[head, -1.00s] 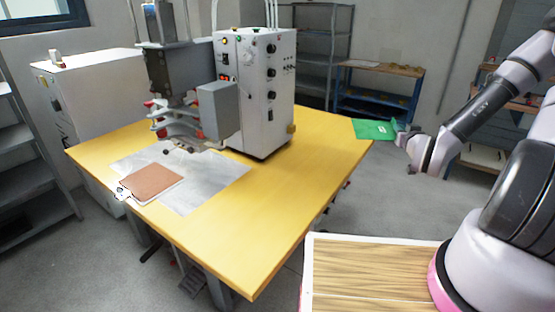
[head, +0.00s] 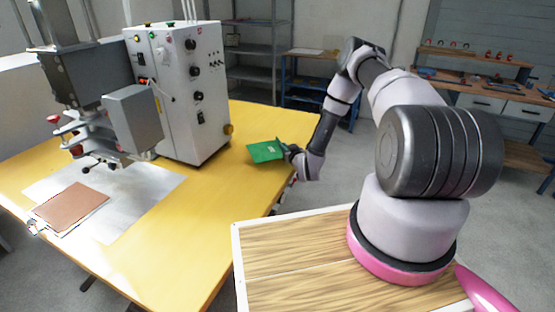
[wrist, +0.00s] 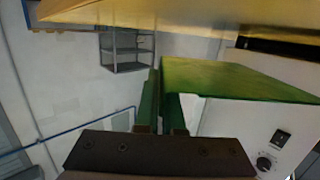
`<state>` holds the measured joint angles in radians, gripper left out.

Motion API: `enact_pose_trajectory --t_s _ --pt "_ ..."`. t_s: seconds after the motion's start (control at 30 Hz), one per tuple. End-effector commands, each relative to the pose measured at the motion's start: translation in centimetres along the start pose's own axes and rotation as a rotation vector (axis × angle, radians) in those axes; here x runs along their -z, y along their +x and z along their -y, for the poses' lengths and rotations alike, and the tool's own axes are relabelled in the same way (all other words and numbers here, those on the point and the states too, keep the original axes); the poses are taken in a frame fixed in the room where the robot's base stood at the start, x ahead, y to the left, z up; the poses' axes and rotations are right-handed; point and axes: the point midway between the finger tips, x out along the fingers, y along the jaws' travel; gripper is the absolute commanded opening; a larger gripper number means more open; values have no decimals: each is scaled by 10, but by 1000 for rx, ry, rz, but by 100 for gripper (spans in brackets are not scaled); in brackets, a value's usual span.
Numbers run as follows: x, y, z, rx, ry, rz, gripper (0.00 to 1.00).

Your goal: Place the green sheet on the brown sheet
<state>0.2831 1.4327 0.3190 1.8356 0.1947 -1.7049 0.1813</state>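The green sheet (head: 266,151) is held by one edge in my gripper (head: 291,152), over the right edge of the yellow table in the head view. In the wrist view the green sheet (wrist: 235,80) extends from between the fingers of my gripper (wrist: 162,115). The brown sheet (head: 70,205) lies at the left of the table, on a pale sheet over a grey metal plate (head: 150,195). My gripper is to the right of the brown sheet and well apart from it.
The table's front right part is clear. Shelves (head: 258,45) and a blue workbench (head: 308,78) stand behind.

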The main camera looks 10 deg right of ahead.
Motion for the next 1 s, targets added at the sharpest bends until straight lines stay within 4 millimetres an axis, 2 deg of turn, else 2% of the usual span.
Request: enact_pose_trajectory --t_s 0.23,0.43,0.77,0.87,0.9,1.0 --pt "-21 3 1 0 2 0 0" --pt "-48 7 0 -1 0 0 0" --pt "-51 8 0 -1 1 0 0" --pt "-51 8 0 -1 1 -1 32" --pt "-51 8 0 -1 1 -1 35" --pt "-51 8 0 -1 1 -1 35"
